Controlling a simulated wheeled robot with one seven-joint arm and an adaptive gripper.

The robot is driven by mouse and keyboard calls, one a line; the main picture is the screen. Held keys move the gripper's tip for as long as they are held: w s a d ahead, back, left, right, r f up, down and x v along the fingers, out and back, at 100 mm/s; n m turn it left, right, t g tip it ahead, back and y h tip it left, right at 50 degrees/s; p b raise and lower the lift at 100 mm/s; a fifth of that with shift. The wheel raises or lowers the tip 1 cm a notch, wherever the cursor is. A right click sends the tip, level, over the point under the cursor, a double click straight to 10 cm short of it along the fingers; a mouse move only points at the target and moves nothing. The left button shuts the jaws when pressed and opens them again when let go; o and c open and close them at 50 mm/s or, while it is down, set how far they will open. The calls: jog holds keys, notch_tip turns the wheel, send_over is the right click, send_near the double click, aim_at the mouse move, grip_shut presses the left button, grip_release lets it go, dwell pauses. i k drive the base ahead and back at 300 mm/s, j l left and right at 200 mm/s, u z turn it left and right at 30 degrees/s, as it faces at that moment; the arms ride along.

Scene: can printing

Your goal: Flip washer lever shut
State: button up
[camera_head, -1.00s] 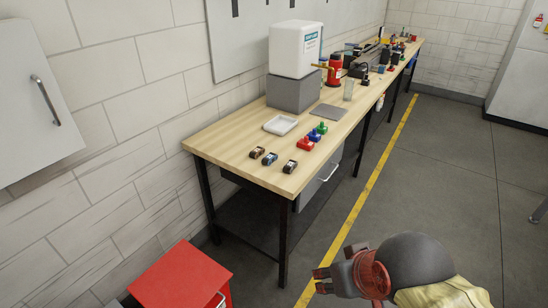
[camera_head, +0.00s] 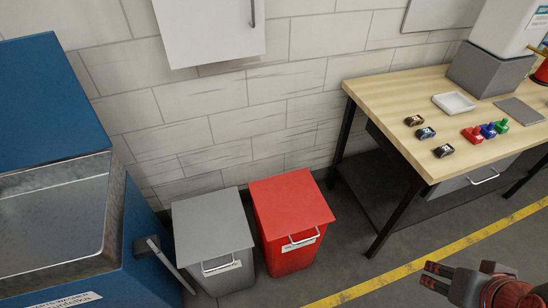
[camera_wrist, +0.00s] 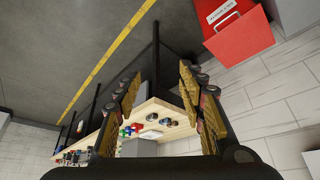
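A blue machine (camera_head: 50,100) with a grey metal basin (camera_head: 55,215) set in its front stands at the left of the head view, cut by the frame edge. It looks like the washer. A grey bracket with a sloping flat bar (camera_head: 170,265) sticks out from its right side; this may be the lever, but I cannot tell its position for sure. My gripper (camera_head: 437,278) is at the bottom right of the head view, far from the machine. In the wrist view my gripper (camera_wrist: 160,82) has its fingers apart with nothing between them.
A grey bin (camera_head: 212,232) and a red bin (camera_head: 290,205) stand right of the machine. A wooden workbench (camera_head: 390,105) with small cartridges, a white tray (camera_head: 454,103) and coloured bottles is at the right. A white cabinet (camera_head: 210,30) hangs above. The floor before the bench is clear.

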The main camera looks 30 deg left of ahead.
aim_at(153, 247)
jog(key=k+u, duration=0.15)
jog(key=u, duration=2.35)
jog(key=i+l+u, duration=0.15)
jog(key=i+l, duration=0.2)
jog(key=i+l+u, duration=0.2)
jog(key=i+l, duration=0.15)
jog(key=i+l+u, duration=0.15)
jog(key=i+l, duration=0.15)
jog(key=l, duration=0.25)
